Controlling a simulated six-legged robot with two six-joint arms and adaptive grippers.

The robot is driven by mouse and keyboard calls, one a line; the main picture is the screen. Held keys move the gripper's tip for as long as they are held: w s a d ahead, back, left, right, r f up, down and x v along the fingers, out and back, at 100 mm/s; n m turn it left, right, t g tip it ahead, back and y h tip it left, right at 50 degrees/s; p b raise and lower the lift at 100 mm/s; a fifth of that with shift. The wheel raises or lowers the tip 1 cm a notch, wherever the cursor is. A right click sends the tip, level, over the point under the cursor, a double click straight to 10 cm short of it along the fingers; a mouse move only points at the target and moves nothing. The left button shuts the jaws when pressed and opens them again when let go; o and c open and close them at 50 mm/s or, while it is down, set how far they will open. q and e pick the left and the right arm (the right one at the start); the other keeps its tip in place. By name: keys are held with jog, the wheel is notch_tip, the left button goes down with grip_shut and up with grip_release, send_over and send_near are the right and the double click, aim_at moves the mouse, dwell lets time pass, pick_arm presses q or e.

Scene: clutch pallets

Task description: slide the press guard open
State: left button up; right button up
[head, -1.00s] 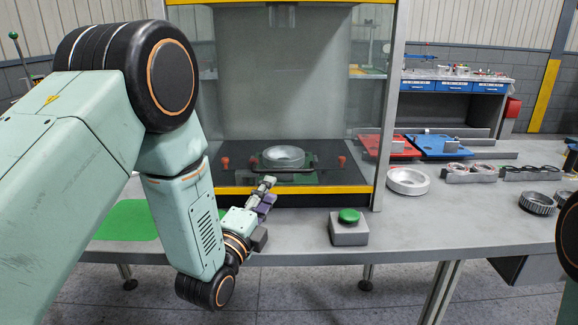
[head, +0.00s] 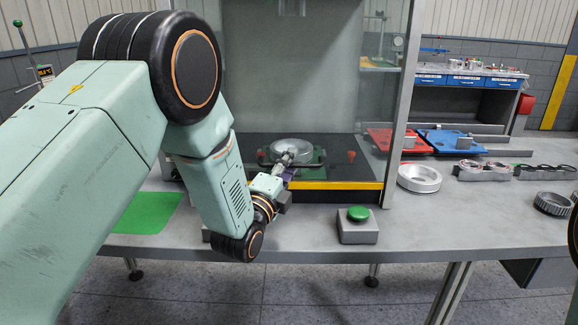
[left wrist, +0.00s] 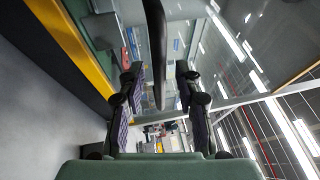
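The press guard (head: 290,75) is a clear panel in a grey frame, down in front of the press. A black bar handle (head: 262,158) crosses it low, above the yellow front strip (head: 345,186). My left gripper (head: 288,160) is at the handle in the head view and covers part of it. In the left wrist view, the gripper (left wrist: 160,88) has its two fingers apart, with the black handle (left wrist: 156,50) running between them. I see a gap on both sides of the handle. My right gripper is out of view; only a bit of arm shows at the right edge.
A metal ring (head: 292,147) sits in the press behind the guard. A green button box (head: 358,230) stands in front on the bench. A green mat (head: 140,213) lies left. Right are a metal ring (head: 419,178), blue tray (head: 450,141) and red tray (head: 400,143).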

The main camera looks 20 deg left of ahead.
pick_arm(q)
jog(key=shift+d, duration=0.15)
jog(key=shift+w, duration=0.1)
jog(key=c, duration=0.3)
grip_shut()
